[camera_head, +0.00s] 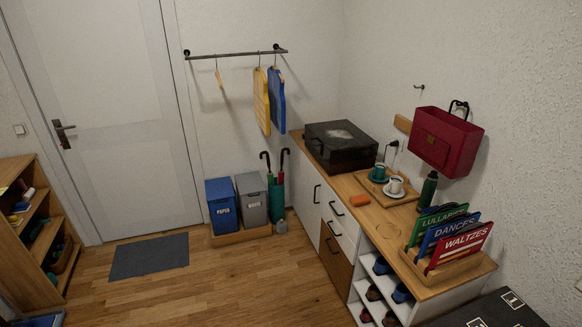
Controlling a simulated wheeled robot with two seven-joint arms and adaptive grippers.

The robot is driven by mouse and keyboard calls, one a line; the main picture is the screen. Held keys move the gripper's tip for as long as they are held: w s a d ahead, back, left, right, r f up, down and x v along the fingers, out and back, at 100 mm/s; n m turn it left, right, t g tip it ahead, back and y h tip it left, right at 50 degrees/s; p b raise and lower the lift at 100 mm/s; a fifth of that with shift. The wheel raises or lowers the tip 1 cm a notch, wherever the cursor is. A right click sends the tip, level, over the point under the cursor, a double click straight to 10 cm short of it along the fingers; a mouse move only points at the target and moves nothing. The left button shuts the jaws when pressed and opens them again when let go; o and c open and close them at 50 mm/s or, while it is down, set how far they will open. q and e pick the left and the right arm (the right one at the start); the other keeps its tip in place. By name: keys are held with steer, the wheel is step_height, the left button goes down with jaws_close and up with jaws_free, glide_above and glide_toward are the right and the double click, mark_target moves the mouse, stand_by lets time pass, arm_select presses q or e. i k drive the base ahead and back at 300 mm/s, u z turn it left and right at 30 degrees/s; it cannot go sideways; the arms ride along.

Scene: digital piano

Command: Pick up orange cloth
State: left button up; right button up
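A small orange cloth (360,200) lies on the wooden top of the white cabinet (345,187), near its front edge. It looks like a small folded block. It lies in front of the wooden tray with the cups and apart from it. Neither of my grippers shows in the head view.
On the cabinet top stand a black case (341,147), a wooden tray (372,188) with two cups, a dark green bottle (428,190) and a rack of labelled folders (450,240). A red bag (445,140) hangs above. Bins (222,205) stand left.

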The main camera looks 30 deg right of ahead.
mark_target(361, 199)
steer(key=i, duration=2)
steer(key=z, duration=0.75)
steer(key=i, duration=1.15)
steer(key=z, duration=1)
